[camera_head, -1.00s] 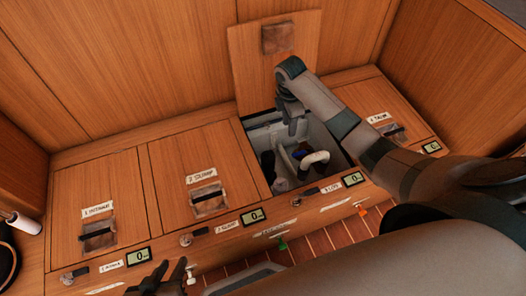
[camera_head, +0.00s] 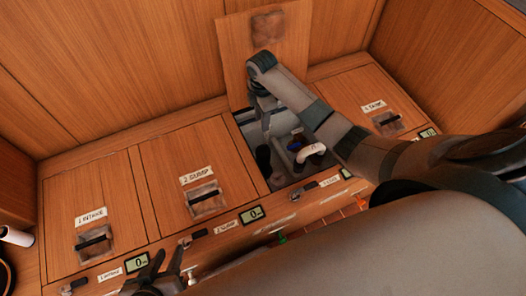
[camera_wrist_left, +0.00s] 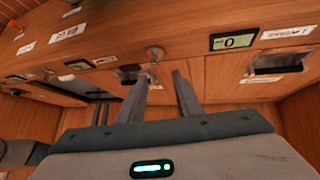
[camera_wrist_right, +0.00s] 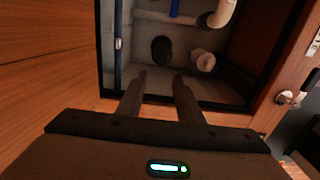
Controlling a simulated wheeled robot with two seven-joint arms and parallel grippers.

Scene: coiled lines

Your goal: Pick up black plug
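The black plug (camera_head: 263,157) looks like a dark rounded piece at the left of the open compartment in the head view. In the right wrist view the black plug (camera_wrist_right: 162,49) lies beyond the fingertips, beside a pale round piece (camera_wrist_right: 203,60). My right gripper (camera_head: 267,121) points down over the compartment's back left part. Its fingers (camera_wrist_right: 159,78) are apart and empty, with a gap to the plug. My left gripper (camera_head: 163,268) is at the front of the cabinet, low in the head view; its fingers (camera_wrist_left: 162,80) are apart and empty.
The open compartment also holds a white bent pipe (camera_head: 311,152) and a blue part (camera_head: 295,144). Its raised lid (camera_head: 238,54) stands behind my right arm. Latches and displays line the front.

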